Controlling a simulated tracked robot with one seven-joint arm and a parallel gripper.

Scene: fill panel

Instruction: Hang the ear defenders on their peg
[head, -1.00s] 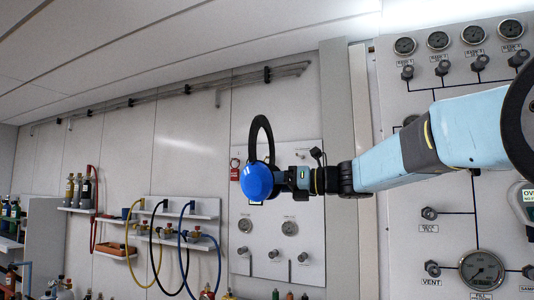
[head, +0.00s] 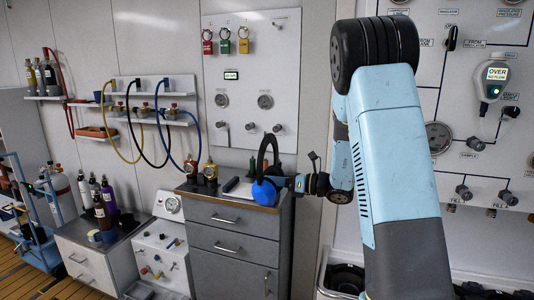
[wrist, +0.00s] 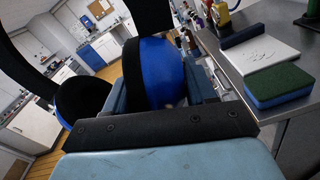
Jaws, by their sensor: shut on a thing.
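The ear defenders show in the head view as a blue cup (head: 264,194) with a black headband (head: 268,148) standing up above it. My gripper (head: 284,184) is shut on them, in front of the grey drawer cabinet's top. In the wrist view my gripper (wrist: 157,80) has its fingers on either side of the near blue cup (wrist: 152,66). The other cup (wrist: 82,100), with a dark inner face, hangs to the left, clear of the fingers. I cannot tell which fitting is the peg; a small dark fitting (head: 279,20) sits at the upper right of the pale wall panel.
The grey drawer cabinet (head: 222,237) stands below the pale panel (head: 222,80) with padlocks and gauges. A green-and-blue sponge (wrist: 276,87) and a white pad (wrist: 252,54) lie on its worktop. Hoses (head: 163,118) hang left. My forearm hides part of the right panel.

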